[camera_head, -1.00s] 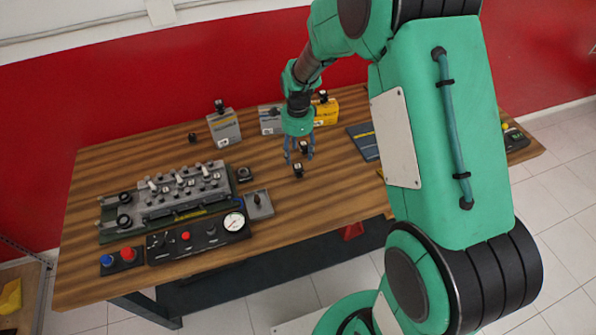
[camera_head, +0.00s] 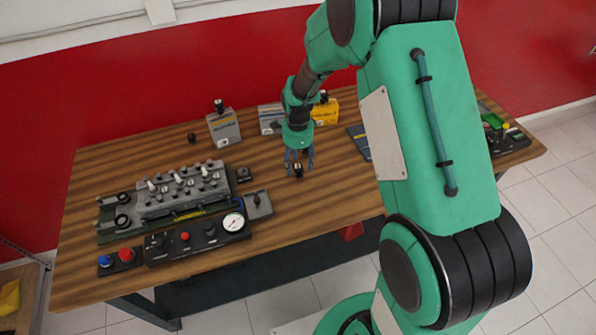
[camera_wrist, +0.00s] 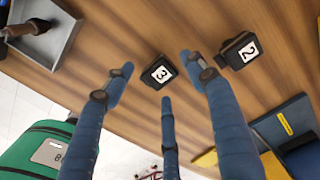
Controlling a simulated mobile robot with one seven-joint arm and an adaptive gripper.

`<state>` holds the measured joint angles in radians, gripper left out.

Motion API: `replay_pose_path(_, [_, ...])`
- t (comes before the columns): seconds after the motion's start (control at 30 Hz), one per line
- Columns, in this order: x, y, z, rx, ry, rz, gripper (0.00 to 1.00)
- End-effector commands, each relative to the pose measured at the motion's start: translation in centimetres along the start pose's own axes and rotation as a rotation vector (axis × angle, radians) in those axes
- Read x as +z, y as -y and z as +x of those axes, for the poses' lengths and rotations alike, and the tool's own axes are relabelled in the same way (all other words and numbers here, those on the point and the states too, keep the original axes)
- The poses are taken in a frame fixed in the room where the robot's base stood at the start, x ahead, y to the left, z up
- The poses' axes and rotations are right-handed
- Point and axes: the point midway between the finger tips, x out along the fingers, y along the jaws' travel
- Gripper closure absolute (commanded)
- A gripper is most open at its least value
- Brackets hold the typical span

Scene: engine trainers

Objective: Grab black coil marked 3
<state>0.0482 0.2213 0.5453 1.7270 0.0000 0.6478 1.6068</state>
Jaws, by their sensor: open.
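The black coil marked 3 (camera_wrist: 159,73) lies on the wooden table, its white label facing the wrist camera. In the head view the coil (camera_head: 298,170) sits right at my fingertips. My gripper (camera_head: 299,168) is open above the table, pointing down. In the wrist view its blue fingers (camera_wrist: 155,78) are spread, with the coil seen between and just beyond the tips. I cannot tell whether any finger touches it. A second black coil marked 2 (camera_wrist: 240,50) lies to the right of the fingers in the wrist view.
A grey engine block trainer (camera_head: 180,190) and a gauge panel (camera_head: 200,236) stand on the left of the table. A grey box (camera_head: 224,128) and a yellow box (camera_head: 325,112) stand at the back. A grey tray (camera_wrist: 45,35) with a lever is at the wrist view's upper left.

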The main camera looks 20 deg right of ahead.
Motion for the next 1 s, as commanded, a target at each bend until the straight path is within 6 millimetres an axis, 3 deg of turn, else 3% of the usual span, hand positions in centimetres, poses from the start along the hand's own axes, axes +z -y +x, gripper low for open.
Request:
replay_pose_path(0.23, [0.0,-0.1,2.5,0.001,0.000,0.000,0.44])
replay_pose_path(0.83, [0.0,0.0,2.6,0.000,0.000,0.000,0.44])
replay_pose_path(1.0, [0.0,0.0,2.6,0.000,0.000,0.000,0.78])
